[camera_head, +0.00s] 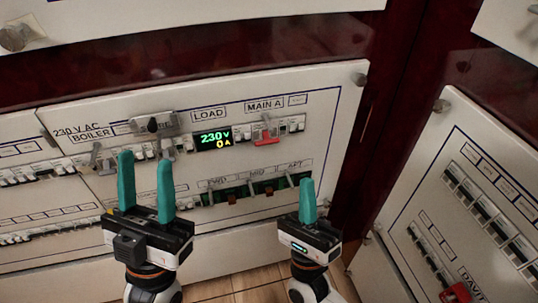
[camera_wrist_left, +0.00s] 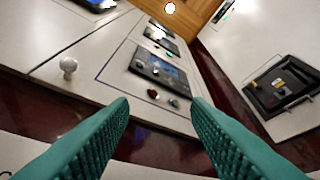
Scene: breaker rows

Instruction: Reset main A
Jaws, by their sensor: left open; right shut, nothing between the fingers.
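The MAIN A label (camera_head: 264,105) is on the white breaker panel in the head view. Below it is a breaker with a grey lever (camera_head: 267,124) and a red piece (camera_head: 267,139). The lit display (camera_head: 213,139) to its left reads 230 V and 0 A. My left gripper (camera_head: 145,156) is open and empty in front of the panel, left of and below MAIN A. Its teal fingers also show in the left wrist view (camera_wrist_left: 160,104), with nothing between them. My right gripper (camera_head: 307,182) is shut and empty, below and to the right of MAIN A.
Another grey lever (camera_head: 96,155) sticks out under the BOILER label (camera_head: 88,136). A lower breaker row (camera_head: 255,188) has several levers. A second white panel (camera_head: 480,200) stands at right, past a dark red post (camera_head: 375,110). The left wrist view shows a black device (camera_wrist_left: 283,88).

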